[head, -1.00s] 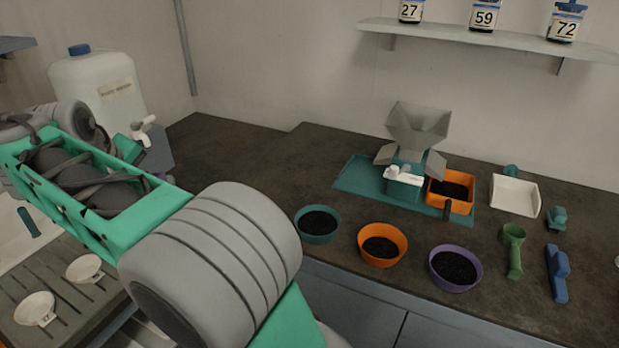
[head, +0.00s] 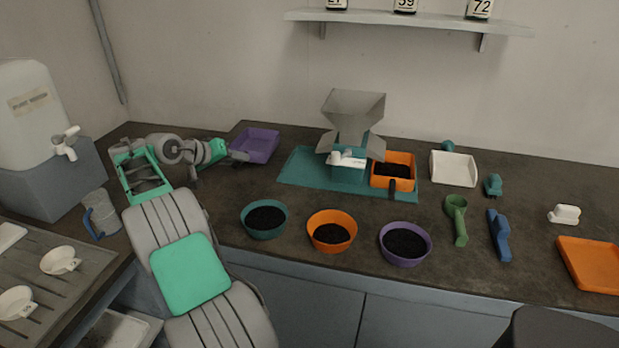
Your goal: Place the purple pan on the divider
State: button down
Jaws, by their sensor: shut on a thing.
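The purple pan (head: 255,145) is a shallow rectangular tray at the back left of the dark counter, left of the divider. My gripper (head: 238,155) is shut on its near left edge; the fingertips are small in view. I cannot tell whether the pan touches the counter. The divider (head: 352,135) is a grey hopper with sloped chutes on a teal body. It stands on a teal base mat (head: 298,176). An orange pan (head: 409,165) with dark grains sits at its right side. The left part of the mat is bare.
Teal (head: 265,233), orange (head: 331,245) and purple (head: 405,259) bowls of dark grains stand along the counter's front. A white pan (head: 453,168), scoops and brushes lie right. A blue-handled jug (head: 100,213) is left of my arm. A shelf (head: 410,20) hangs above.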

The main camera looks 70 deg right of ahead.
jog(key=s, duration=0.5)
jog(key=s+d+b, duration=0.1)
jog(key=s, duration=0.4)
jog(key=s+d+b, duration=0.1)
jog(key=s, duration=0.4)
jog(key=shift+d+f, duration=0.15)
jog(key=shift+d, duration=0.1)
jog(key=s, duration=0.1)
jog(key=s+f+b, duration=0.1)
jog(key=s, duration=0.1)
jog(key=shift+s+d+f, duration=0.1)
jog(key=shift+s+d, duration=0.05)
jog(key=shift+d, duration=0.05)
jog(key=shift+w+f, duration=0.2)
jog(key=shift+w, duration=0.05)
jog(key=shift+s, duration=0.1)
jog(key=shift+f, duration=0.1)
jog(key=c, duration=1.8)
grip_release()
jog(key=shift+f, duration=0.15)
jog(key=o, duration=0.4)
